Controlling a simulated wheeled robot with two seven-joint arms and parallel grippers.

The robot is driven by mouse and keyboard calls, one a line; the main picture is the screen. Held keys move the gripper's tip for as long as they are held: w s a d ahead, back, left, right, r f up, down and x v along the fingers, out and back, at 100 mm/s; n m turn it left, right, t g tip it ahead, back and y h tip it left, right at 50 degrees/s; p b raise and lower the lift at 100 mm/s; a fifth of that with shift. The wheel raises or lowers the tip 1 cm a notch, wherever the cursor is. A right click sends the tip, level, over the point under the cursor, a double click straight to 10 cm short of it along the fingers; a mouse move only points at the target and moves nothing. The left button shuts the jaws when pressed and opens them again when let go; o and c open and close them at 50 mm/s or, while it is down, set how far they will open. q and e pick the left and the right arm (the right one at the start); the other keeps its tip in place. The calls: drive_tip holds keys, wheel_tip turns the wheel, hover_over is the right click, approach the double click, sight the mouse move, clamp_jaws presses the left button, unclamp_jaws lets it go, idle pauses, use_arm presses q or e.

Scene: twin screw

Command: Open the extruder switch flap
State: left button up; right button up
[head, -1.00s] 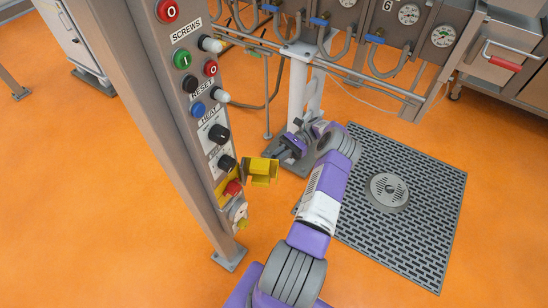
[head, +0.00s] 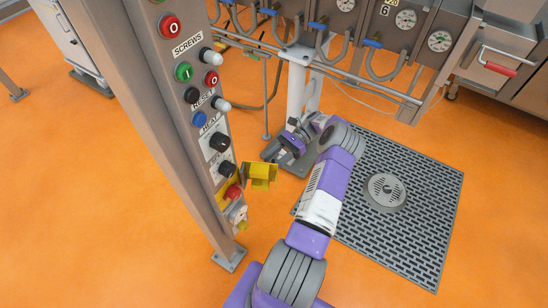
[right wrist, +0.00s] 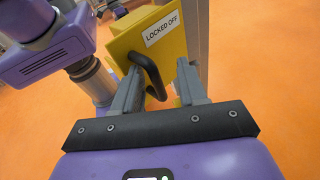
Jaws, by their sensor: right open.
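The yellow flap (head: 261,172) stands out sideways from the lower part of the control panel, swung away from the red knob (head: 231,194). In the right wrist view the flap (right wrist: 178,62) carries a "LOCKED OFF" label and a black bent handle (right wrist: 152,76). My right gripper (head: 272,151) is just beyond the flap in the head view. In the wrist view its open fingers (right wrist: 160,78) point at the flap, with the handle in the gap, closer to the left finger. I cannot tell whether a finger touches it. My left gripper is out of view.
The grey panel post (head: 150,130) holds several buttons and knobs above the flap. Pipes and gauges (head: 405,20) are at the back. A floor grate (head: 420,220) lies right of my arm. Orange floor is free in front of the post.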

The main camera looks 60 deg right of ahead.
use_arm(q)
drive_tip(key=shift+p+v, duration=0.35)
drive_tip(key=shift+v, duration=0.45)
use_arm(e)
wheel_tip(320, 180, up, 9)
drive_tip(key=n+y, duration=0.1)
drive_tip(key=y, duration=0.1)
drive_tip(key=shift+a, duration=0.2)
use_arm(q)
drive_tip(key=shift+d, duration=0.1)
